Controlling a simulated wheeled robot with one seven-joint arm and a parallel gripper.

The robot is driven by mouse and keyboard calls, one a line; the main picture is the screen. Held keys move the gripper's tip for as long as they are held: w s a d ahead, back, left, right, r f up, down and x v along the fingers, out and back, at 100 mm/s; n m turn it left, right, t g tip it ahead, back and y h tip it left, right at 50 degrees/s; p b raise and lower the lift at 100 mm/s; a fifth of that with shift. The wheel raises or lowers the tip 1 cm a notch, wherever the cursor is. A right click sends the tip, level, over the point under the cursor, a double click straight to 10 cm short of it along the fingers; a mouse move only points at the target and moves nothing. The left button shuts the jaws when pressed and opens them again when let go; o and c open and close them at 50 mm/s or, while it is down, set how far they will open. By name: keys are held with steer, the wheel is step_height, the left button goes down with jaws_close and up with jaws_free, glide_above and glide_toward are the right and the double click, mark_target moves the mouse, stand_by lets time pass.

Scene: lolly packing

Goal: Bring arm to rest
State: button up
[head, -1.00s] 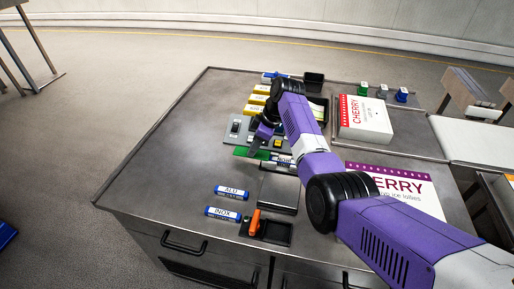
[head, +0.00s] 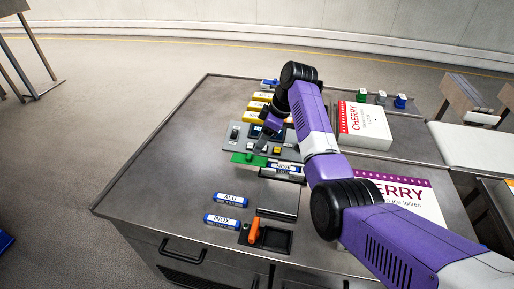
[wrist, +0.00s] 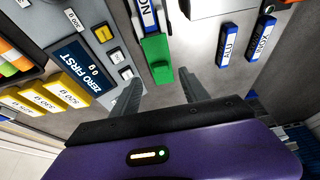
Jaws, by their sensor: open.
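My purple arm (head: 317,143) reaches from the lower right over the bench and bends down at a black joint. My gripper (head: 262,143) hangs above the far middle of the bench, near the scale. In the wrist view its two grey fingers (wrist: 161,92) are spread apart with nothing between them. A green block (wrist: 156,58) on the end of a blue-and-white labelled piece lies beyond the fingertips, apart from them. The scale's display (wrist: 80,68) reads "ZERO FIRST" and 0 g. In the head view the arm hides part of the scale area.
Blue ALU (head: 230,198) and INOX (head: 222,222) bars lie at the front, beside a black tray with an orange-handled item (head: 254,230). Yellow blocks (head: 259,107) stand behind the scale. A white CHERRY box (head: 364,125) stands at right. The bench's left side (head: 170,150) is clear.

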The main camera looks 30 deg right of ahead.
steer(key=shift+s+d+r, duration=0.1)
steer(key=shift+r, duration=0.35)
steer(key=w+d+r+m+t+h, duration=0.3)
steer(key=w+d+r+m+t, duration=0.25)
steer(key=w, duration=0.25)
steer(key=s+a+f+m+t+h, duration=0.1)
steer(key=s+a+f+t, duration=0.1)
steer(key=s, duration=0.5)
steer(key=s+a+f+m+t+h, duration=0.1)
steer(key=s+a+f+m+t, duration=0.1)
steer(key=s, duration=0.5)
steer(key=s+a+f+m+t+h, duration=0.1)
steer(key=s+a+f+t, duration=0.2)
steer(key=s, duration=0.4)
steer(key=shift+a+t+h, duration=0.25)
steer(key=shift+a+h, duration=0.05)
steer(key=shift+a, duration=0.45)
steer(key=s+a+r+y, duration=0.1)
steer(key=s+a, duration=0.3)
steer(key=s, duration=0.8)
steer(key=s+a+r+g+y, duration=0.1)
steer(key=s+a, duration=0.3)
steer(key=s, duration=0.9)
steer(key=s+a+y, duration=0.1)
steer(key=s+a, duration=0.4)
steer(key=s, duration=0.7)
steer(key=shift+s+r, duration=0.4)
